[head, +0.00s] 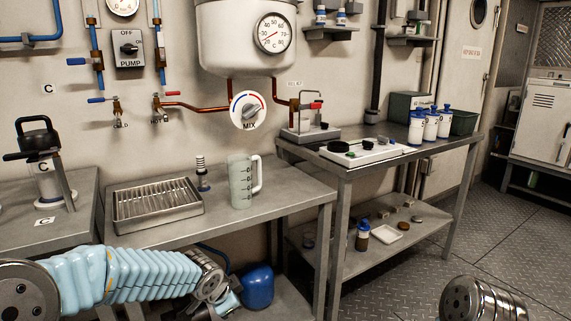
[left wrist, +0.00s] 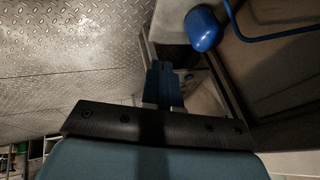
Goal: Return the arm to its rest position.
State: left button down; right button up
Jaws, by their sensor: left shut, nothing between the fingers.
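My left arm (head: 130,280), in a pale blue ribbed sleeve, comes in from the left below the front edge of the bench. Its gripper is low in front of the bench, mostly hidden behind the wrist in the head view. In the left wrist view the left gripper (left wrist: 164,75) is shut, with its blue-grey fingers together and nothing between them. A metal joint (head: 482,300) at the bottom right seems to be part of my right arm; the right gripper is out of view.
A blue tank (head: 257,286) stands on the lower shelf close to my left gripper; it also shows in the left wrist view (left wrist: 202,29). Above, the bench (head: 285,200) carries a wire-rack tray (head: 158,205) and a measuring jug (head: 241,182). The floor (head: 500,225) at right is clear.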

pick_arm(q)
jog(key=s+d+f+n+g+h, duration=0.1)
jog(key=s+f+n+g, duration=0.15)
jog(key=s+f, duration=0.55)
jog(key=s+d+f+n+g+h, duration=0.1)
jog(key=s+f+n, duration=0.3)
jog(key=f, duration=0.8)
jog(key=s+f+n+g, duration=0.1)
jog(key=s+f+n, duration=0.6)
jog(key=s, duration=0.6)
notch_tip(320, 180, down, 2)
jog(key=shift+s+a+f, duration=0.1)
jog(key=shift+s+a, duration=0.1)
jog(key=shift+g, duration=0.25)
